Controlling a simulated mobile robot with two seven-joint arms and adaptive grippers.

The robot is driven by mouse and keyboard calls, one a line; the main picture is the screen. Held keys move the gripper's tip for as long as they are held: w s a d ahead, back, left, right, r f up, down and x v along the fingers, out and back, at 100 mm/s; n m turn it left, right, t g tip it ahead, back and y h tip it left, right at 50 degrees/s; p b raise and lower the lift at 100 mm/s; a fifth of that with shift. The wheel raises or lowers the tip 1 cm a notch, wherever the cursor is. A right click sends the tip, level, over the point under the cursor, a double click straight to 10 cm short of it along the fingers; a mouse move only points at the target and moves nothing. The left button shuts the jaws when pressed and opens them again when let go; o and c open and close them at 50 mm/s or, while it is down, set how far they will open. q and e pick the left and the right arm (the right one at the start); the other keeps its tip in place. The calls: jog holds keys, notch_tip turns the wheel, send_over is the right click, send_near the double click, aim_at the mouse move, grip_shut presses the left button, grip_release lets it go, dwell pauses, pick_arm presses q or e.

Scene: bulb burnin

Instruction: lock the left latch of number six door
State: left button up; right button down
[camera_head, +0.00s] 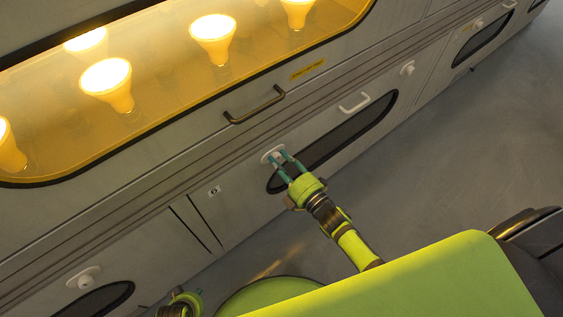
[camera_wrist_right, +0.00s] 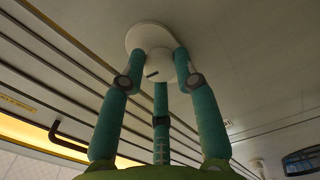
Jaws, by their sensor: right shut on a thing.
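The door (camera_head: 240,205) is a grey lower panel with a dark rounded window (camera_head: 350,128) and a white bar handle (camera_head: 354,103). A small label (camera_head: 214,190) is on its left; its number is too small to read surely. The left latch (camera_head: 272,153) is a white knob on a round white base, also seen in the right wrist view (camera_wrist_right: 158,62) with a short dark mark. My right gripper (camera_head: 281,164) is shut on this latch, its teal fingers around the knob. The right latch (camera_head: 407,68) is free. My left gripper (camera_head: 186,300) shows partly at the bottom edge, its fingers unclear.
Above is a lit amber window with several glowing bulbs (camera_head: 107,80) and a dark bar handle (camera_head: 254,105). Neighbouring doors have their own latches, one at lower left (camera_head: 83,278). Grey floor (camera_head: 480,130) lies open at right.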

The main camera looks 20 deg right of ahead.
pick_arm(q)
jog(key=shift+s, duration=0.5)
pick_arm(e)
jog(key=shift+a+r+n, duration=0.2)
jog(key=shift+a+n, duration=0.2)
jog(key=shift+n, duration=0.4)
pick_arm(q)
jog(key=shift+w, duration=0.1)
pick_arm(e)
jog(key=c, duration=0.9)
grip_release()
jog(key=shift+f, duration=0.1)
pick_arm(q)
jog(key=shift+a, duration=0.1)
pick_arm(e)
jog(key=shift+d, duration=0.1)
